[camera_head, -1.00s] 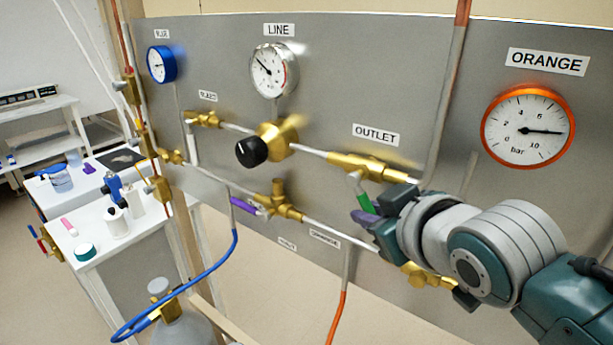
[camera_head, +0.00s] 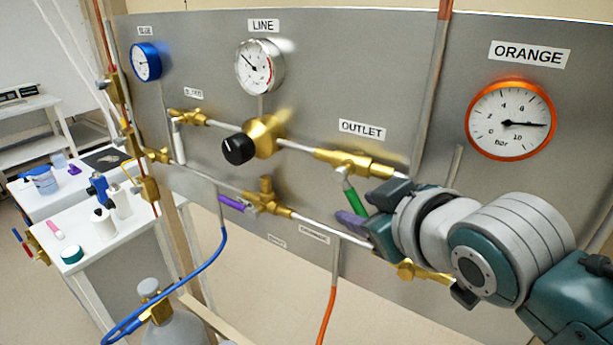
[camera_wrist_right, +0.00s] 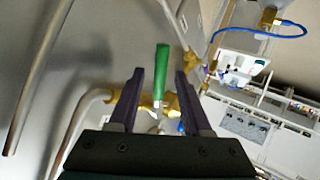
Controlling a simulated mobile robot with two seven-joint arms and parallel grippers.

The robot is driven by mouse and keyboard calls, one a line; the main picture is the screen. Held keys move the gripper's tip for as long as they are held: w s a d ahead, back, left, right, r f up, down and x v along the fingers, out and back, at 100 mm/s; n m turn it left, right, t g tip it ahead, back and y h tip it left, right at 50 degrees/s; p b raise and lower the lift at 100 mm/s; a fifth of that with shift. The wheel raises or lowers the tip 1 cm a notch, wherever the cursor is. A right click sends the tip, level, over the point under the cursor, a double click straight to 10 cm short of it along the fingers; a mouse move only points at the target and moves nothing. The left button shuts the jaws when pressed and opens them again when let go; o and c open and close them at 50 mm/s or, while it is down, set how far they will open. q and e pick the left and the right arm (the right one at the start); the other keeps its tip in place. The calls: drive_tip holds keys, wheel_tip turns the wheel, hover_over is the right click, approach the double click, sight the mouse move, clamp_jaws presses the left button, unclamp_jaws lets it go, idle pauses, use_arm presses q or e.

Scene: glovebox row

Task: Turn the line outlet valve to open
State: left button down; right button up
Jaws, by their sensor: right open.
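The line outlet valve (camera_head: 355,162) is a brass body on the upper pipe, below the OUTLET label (camera_head: 362,129). Its green lever (camera_head: 356,200) points down and slightly right, across the pipe's run. My right gripper (camera_head: 352,222) is at the lever's lower end with its purple fingers apart. In the right wrist view, the green lever (camera_wrist_right: 161,75) stands between the two open fingers of the right gripper (camera_wrist_right: 160,85), with a gap visible on each side. My left gripper is not in view.
The LINE gauge (camera_head: 260,67), black regulator knob (camera_head: 238,149) and purple-handled valve (camera_head: 232,203) are to the left. The ORANGE gauge (camera_head: 511,120) is at upper right. A lower brass valve (camera_head: 425,272) sits just below my right wrist. An orange hose (camera_head: 329,310) hangs below.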

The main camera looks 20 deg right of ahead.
drive_tip(key=v, duration=0.8)
drive_tip(key=shift+s, duration=0.2)
drive_tip(key=shift+c, duration=0.2)
